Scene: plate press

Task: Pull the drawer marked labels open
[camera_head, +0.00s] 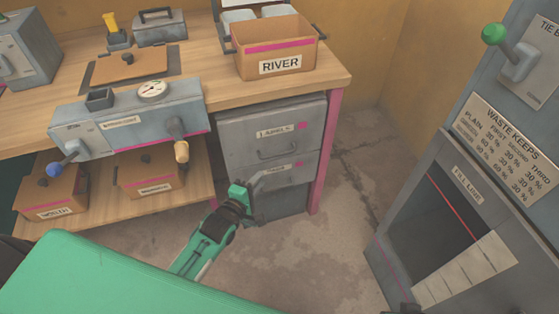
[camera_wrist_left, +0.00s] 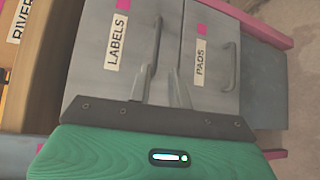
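The labels drawer (camera_head: 292,124) is the top drawer of a grey cabinet under the workbench. It looks shut, and its bar handle (camera_head: 277,153) is in plain view. In the left wrist view the labels drawer (camera_wrist_left: 92,70) appears sideways, with its handle (camera_wrist_left: 157,46) just ahead of the fingers. My left gripper (camera_head: 260,181) is in front of the cabinet, below the labels handle in the picture. In the left wrist view its fingers (camera_wrist_left: 161,88) are apart with nothing clearly between them. Contact with the handle cannot be told. My right gripper is not clearly seen.
The pads drawer (camera_wrist_left: 199,75) is directly below, with its own handle (camera_wrist_left: 230,66) close by. A pink table leg (camera_head: 329,150) stands right of the cabinet. A grey waste machine (camera_head: 430,215) is at the right. Floor between them is clear.

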